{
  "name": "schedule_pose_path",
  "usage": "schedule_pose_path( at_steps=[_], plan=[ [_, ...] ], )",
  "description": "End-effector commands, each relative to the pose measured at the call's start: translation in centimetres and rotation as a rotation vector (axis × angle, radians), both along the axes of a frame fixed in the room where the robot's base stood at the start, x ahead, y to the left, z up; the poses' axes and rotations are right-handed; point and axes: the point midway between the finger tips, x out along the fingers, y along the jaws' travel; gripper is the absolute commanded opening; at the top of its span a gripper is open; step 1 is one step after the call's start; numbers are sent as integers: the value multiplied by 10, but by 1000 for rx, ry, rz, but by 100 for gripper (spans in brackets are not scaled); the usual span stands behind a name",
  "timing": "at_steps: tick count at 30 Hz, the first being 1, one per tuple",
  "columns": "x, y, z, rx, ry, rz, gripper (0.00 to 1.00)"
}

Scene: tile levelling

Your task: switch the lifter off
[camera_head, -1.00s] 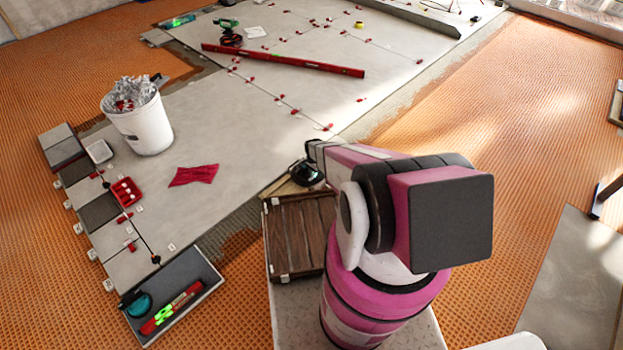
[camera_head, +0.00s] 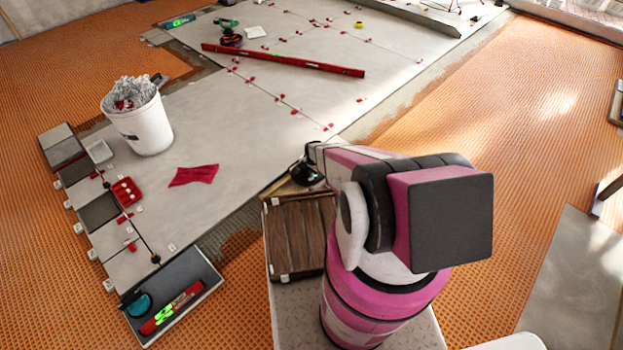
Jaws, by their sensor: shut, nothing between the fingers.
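My gripper (camera_head: 309,156) is at the arm's far end, shut and empty, close above the device. Its fingertips are largely hidden, so I cannot tell whether they touch it. The device's switch cannot be made out. Another green and black tool (camera_head: 228,32) stands far back on the tiles.
A brown slatted crate (camera_head: 297,235) stands below my arm. Orange matting (camera_head: 480,130) is clear on the right.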

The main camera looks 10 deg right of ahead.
Motion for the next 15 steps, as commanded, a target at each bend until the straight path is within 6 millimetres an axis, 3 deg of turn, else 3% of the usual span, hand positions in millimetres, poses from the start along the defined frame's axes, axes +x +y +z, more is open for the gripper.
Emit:
schedule_pose_path(
  at_steps=[15],
  plan=[
    [0, 0, -8, 0, 0, 0, 0]
  ],
)
